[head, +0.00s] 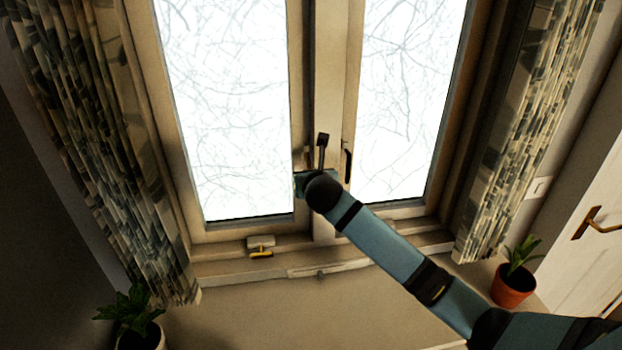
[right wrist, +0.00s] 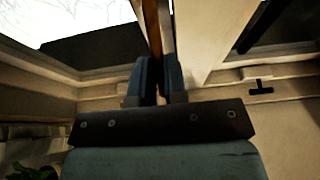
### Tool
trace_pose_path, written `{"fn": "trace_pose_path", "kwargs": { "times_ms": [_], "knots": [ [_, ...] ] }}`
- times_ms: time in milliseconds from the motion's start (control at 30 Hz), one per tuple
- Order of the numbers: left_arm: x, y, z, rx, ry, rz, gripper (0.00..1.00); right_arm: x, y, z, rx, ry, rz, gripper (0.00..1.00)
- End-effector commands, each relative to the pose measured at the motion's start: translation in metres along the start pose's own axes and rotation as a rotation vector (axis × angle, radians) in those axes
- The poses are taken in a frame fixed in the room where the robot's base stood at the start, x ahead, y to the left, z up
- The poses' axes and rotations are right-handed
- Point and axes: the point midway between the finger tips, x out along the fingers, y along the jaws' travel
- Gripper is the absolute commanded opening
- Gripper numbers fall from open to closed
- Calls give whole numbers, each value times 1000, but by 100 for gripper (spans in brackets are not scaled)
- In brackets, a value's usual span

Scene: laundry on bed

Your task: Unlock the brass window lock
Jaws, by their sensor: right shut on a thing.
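The window has two frames that meet at a middle post. A narrow brass-brown handle (head: 307,156), which looks like the window lock, stands upright on the left frame's inner edge. My right gripper (head: 303,178) is at its lower part, mostly hidden behind my wrist in the head view. In the right wrist view, the fingers of my right gripper (right wrist: 160,78) are shut on the brown handle (right wrist: 152,28), which rises between them. How far the lock is turned is hard to tell. My left gripper is in neither view.
A second, dark handle (head: 348,163) sits on the right frame. A sill latch (head: 261,247) lies below the left pane. Patterned curtains (head: 105,170) hang at both sides. Potted plants stand at lower left (head: 135,318) and lower right (head: 513,280), the latter near my right arm.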

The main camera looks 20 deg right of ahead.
Motion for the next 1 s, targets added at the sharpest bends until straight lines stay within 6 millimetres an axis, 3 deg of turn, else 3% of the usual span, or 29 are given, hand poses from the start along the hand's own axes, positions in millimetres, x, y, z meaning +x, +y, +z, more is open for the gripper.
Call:
{"fn": "trace_pose_path", "kwargs": {
  "times_ms": [500, 533, 600, 633, 1000],
  "knots": [
    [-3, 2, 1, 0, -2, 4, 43, -1, 0, 1, 0, 18, -1, 0],
    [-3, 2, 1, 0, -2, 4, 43, -1, 0, 1, 1, 18, -1, 19],
    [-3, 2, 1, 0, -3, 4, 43, -1, 0, 1, 1, 17, -1, 36],
    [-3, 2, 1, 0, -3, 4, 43, -1, 0, 1, 1, 17, -1, 38],
    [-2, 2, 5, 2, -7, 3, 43, -7, 0, 1, 0, 16, 0, 38]
  ]
}}
